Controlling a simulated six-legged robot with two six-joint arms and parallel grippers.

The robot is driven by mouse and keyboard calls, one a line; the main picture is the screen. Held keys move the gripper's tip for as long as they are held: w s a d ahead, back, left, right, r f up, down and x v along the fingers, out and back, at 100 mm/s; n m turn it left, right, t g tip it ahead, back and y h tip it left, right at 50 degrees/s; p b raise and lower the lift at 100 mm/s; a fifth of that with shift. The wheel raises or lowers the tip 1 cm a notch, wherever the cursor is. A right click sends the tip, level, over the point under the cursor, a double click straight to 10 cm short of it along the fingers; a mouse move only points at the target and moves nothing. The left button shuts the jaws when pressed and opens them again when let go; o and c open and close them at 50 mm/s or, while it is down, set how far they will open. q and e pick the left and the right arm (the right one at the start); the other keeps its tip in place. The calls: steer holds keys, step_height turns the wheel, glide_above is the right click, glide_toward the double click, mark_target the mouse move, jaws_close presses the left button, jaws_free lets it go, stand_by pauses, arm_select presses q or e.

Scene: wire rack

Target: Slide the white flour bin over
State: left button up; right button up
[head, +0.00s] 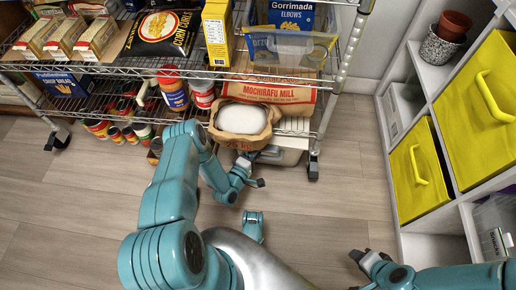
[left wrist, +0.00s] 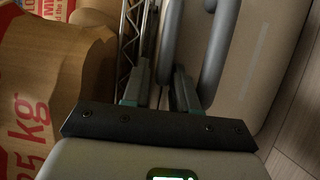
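The white flour bin (head: 285,155) is low at the right end of the wire rack, largely hidden by the paper sack above it and my left arm. In the left wrist view the pale bin (left wrist: 265,60) fills the right side, with a grey looped handle (left wrist: 218,50). My left gripper (head: 252,170) is at the bin's front left. In the left wrist view its fingers (left wrist: 160,90) are apart, with one handle bar seemingly between them; contact is unclear. My right gripper (head: 371,262) is over the floor at lower right, away from the bin; its finger gap is unclear.
An open paper sack (head: 240,120) with white contents stands left of the bin, close to my left gripper. A rack post (head: 325,120) with a caster stands at right. Cans (head: 115,132) sit at left. A cubby shelf (head: 435,120) with yellow bins bounds the right. The middle floor is clear.

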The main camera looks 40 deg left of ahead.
arm_select(q)
steer(key=shift+f, duration=0.1)
steer(key=shift+s, duration=0.1)
jaws_close()
stand_by(1.3)
